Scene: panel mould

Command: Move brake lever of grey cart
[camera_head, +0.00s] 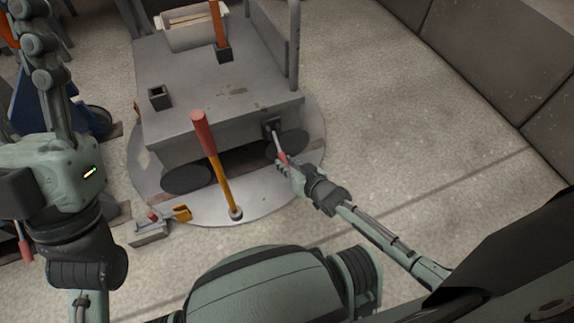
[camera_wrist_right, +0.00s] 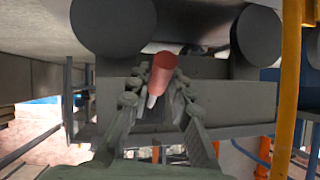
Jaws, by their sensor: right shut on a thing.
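The grey cart (camera_head: 215,85) stands on a round metal plate, and its underside and wheels show in the right wrist view (camera_wrist_right: 175,50). Its brake lever (camera_head: 277,143) comes out of a dark bracket on the cart's front face and ends in a red grip. My right gripper (camera_head: 283,165) is shut on this lever at the red grip. In the right wrist view the red grip (camera_wrist_right: 163,66) lies between the fingers (camera_wrist_right: 162,90). My left gripper (camera_head: 38,45) is raised at the upper left, close to the camera and away from the cart; its jaw opening is unclear.
An orange lever with a red grip (camera_head: 207,145) stands upright on the round plate (camera_head: 265,203) in front of the cart. A small pedal box (camera_head: 152,232) is on the floor at left. A blue frame (camera_head: 35,112) stands behind my left arm. The floor at right is clear.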

